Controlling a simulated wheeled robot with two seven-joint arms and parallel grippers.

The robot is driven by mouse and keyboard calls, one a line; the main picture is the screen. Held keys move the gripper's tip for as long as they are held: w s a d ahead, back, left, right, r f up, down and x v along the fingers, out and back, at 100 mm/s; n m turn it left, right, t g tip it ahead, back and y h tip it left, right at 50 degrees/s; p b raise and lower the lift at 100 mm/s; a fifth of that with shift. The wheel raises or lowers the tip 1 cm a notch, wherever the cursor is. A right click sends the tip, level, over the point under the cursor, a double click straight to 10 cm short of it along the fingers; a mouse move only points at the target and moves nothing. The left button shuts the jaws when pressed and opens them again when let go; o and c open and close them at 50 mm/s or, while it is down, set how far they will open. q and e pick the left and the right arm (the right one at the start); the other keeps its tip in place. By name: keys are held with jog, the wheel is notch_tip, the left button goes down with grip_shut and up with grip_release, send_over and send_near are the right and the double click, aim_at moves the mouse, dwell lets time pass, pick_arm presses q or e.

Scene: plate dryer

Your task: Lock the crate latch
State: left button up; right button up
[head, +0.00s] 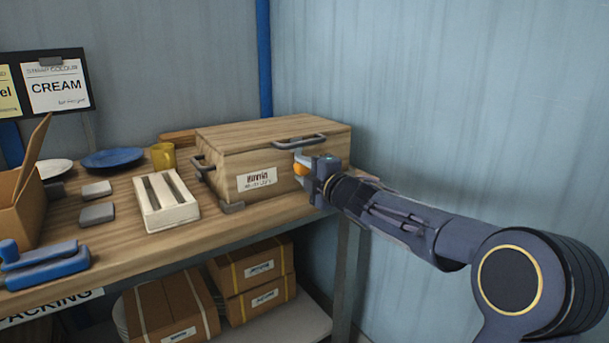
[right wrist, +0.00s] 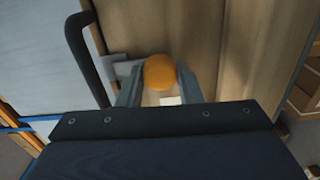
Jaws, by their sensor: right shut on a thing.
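A wooden crate (head: 225,165) with a closed lid stands at the right end of the wooden bench. It has a dark handle (head: 299,141) on the lid's front edge, another at its left end and a paper label on the front. My right gripper (head: 302,168) is at the right part of the crate's front. It is shut on the orange latch knob (right wrist: 159,72), which sits between its fingers in the right wrist view. A grey metal latch part (right wrist: 126,70) shows beside the knob. The gripper hides much of the latch in the head view. My left gripper is not in view.
A white slotted rack (head: 153,218), a yellow mug (head: 163,156), a blue plate (head: 113,158) and grey blocks lie left of the crate. A blue tape dispenser (head: 45,262) is at the front left. Cardboard boxes (head: 252,268) sit on the shelf below. A wall stands close behind.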

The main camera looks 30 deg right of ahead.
jog(key=shift+f+n, duration=0.1)
jog(key=shift+n, duration=0.3)
jog(key=o, duration=0.9)
jog(key=s, duration=0.7)
jog(key=shift+s+d+p, duration=0.3)
jog(key=shift+s+p, duration=0.1)
